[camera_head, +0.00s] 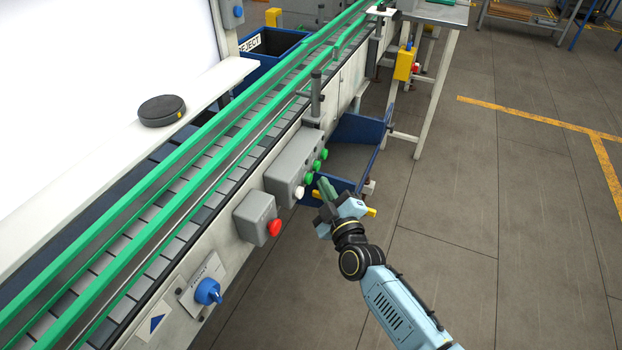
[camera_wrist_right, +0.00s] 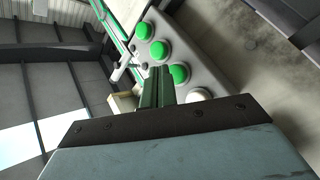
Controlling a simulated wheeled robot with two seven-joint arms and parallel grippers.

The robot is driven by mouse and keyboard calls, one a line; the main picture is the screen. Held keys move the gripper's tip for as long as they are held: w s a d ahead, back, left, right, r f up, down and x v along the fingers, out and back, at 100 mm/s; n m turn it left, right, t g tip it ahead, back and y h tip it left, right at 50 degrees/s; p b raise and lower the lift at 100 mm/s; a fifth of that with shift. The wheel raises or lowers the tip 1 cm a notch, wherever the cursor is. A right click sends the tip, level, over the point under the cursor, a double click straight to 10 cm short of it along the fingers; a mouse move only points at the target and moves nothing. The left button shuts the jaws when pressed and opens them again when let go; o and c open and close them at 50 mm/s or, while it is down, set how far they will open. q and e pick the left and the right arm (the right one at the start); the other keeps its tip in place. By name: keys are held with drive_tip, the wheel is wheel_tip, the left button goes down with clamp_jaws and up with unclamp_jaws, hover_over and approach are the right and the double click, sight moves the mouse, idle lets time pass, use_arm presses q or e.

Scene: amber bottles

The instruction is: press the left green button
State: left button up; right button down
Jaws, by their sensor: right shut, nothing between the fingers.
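A grey button box (camera_head: 286,168) on the conveyor's side carries a white button (camera_head: 299,192) and a row of three green buttons. The left green button (camera_head: 308,178) is beside the white one. In the head view a small gap shows between fingertips and button. My left gripper is not in view.
A grey box with a red button (camera_head: 275,227) and a blue rotary knob (camera_head: 207,291) are nearer along the conveyor. A blue bin (camera_head: 358,129) is under the conveyor behind my gripper. The floor (camera_head: 480,230) to the right is clear.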

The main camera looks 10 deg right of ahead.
drive_tip(key=shift+w+a, duration=0.1)
drive_tip(key=shift+a, duration=0.05)
drive_tip(key=shift+w+a, duration=0.15)
drive_tip(key=shift+a, duration=0.05)
